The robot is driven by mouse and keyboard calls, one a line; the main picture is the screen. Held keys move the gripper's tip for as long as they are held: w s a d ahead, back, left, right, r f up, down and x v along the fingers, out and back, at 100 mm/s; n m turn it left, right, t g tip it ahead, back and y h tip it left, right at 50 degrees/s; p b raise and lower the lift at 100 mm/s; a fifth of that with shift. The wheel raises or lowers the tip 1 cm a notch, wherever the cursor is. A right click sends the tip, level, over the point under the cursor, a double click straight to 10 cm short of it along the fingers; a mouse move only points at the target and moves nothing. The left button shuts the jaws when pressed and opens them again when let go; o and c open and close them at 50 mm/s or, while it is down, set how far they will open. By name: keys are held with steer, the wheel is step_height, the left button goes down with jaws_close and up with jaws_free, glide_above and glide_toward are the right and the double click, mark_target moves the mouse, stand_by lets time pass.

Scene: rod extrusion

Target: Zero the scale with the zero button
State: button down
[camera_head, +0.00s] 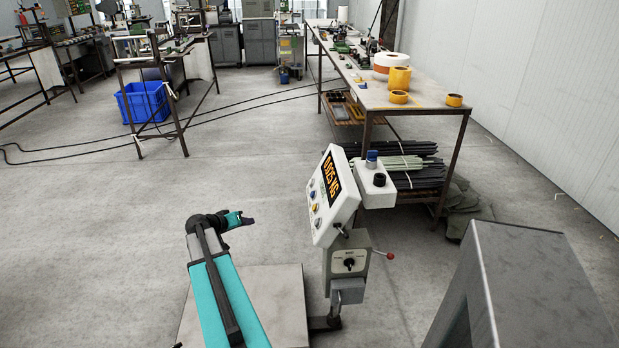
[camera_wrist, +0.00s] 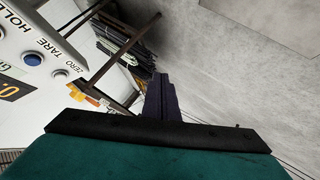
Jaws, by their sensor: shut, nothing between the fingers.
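The scale has a white display head (camera_head: 333,198) with lit orange digits, on a post beside a flat platform (camera_head: 285,305). In the wrist view, its panel (camera_wrist: 40,105) is at the left, with labels HOLD, TARE and ZERO. The pale zero button (camera_wrist: 60,73) sits by the ZERO label, and a blue button (camera_wrist: 32,59) sits by TARE. My gripper (camera_head: 248,219) is left of the display head, apart from it. Its dark fingers (camera_wrist: 163,97) are shut and empty, to the right of the buttons in the wrist view.
A grey box-like metal part (camera_head: 525,285) stands at the lower right. A workbench (camera_head: 430,97) with tape rolls and rods on its shelf is behind the scale. A blue crate (camera_head: 143,102) is at the far left. Open floor (camera_head: 120,235) lies left of my arm.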

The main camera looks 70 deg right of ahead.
mark_target(311, 183)
steer(key=s+d+r+m+h+p, duration=0.1)
steer(key=s+d+r, duration=0.3)
steer(key=r, duration=0.4)
steer(key=s+d+r+m+g+h+p, duration=0.1)
steer(key=s+d+r+p, duration=0.1)
steer(key=s+d+r, duration=0.2)
steer(key=d+r, duration=0.3)
steer(key=r, duration=0.1)
steer(key=shift+m+g, duration=0.3)
steer(key=shift+m, duration=0.1)
steer(key=shift+s+d+p, duration=0.15)
steer(key=shift+s+p, duration=0.1)
steer(key=shift+p, duration=0.1)
steer(key=s+d+f, duration=0.2)
steer(key=s+f, duration=0.1)
steer(key=s, duration=0.4)
steer(key=shift+d+f, duration=0.4)
stand_by(0.5)
